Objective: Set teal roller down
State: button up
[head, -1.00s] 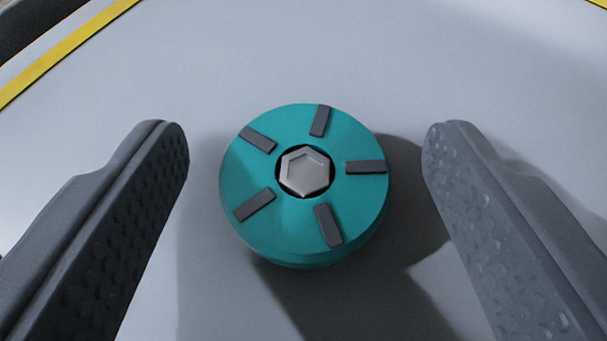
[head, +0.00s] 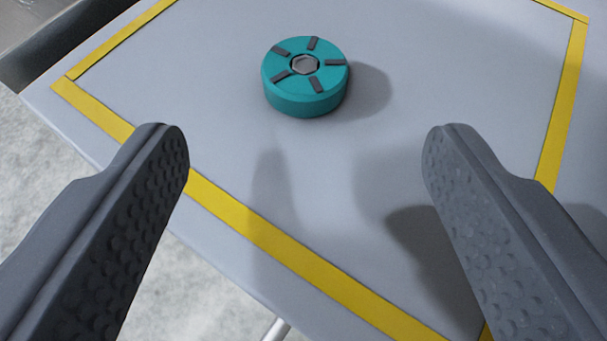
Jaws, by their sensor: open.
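The teal roller (head: 304,106) stands flat on the grey table top, inside a yellow-taped outline. It is a short round disc with dark grey bars and a grey hex centre on its upper face. My gripper (head: 305,150) is open and empty. Its two dark, dimpled fingers are wide apart at the left and right of the view. The roller lies beyond the fingertips, clear of both fingers.
Yellow tape (head: 285,259) marks an area on the grey table (head: 420,110). The table's near left edge drops to a speckled pale floor (head: 60,220). A dark rim (head: 60,45) runs along the upper left. The taped area around the roller is bare.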

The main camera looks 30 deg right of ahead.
jog(key=shift+v, duration=1.2)
jog(key=w+a+r+n+t+y, duration=0.1)
jog(key=w+a+r, duration=0.2)
jog(key=r, duration=0.3)
jog(key=w+a+r+n+t+y, duration=0.1)
jog(key=w+a+r, duration=0.2)
jog(key=r, duration=0.3)
jog(key=a+r+n+t+y, duration=0.1)
jog(key=a+r, duration=0.7)
jog(key=r, duration=0.3)
jog(key=a+r+n+t+y, duration=0.1)
jog(key=a+r+n+y, duration=0.1)
jog(key=a+r, duration=0.7)
notch_tip(320, 180, up, 3)
jog(key=shift+r, duration=0.1)
jog(key=shift+o, duration=0.4)
jog(key=s+a+r+n+y, duration=0.1)
jog(key=s+a+r+y, duration=0.1)
jog(key=s+a+r, duration=0.5)
notch_tip(320, 180, up, 4)
jog(key=shift+s+a+r+n+t, duration=0.25)
jog(key=shift+s+a+n+t, duration=0.15)
jog(key=shift+a, duration=0.45)
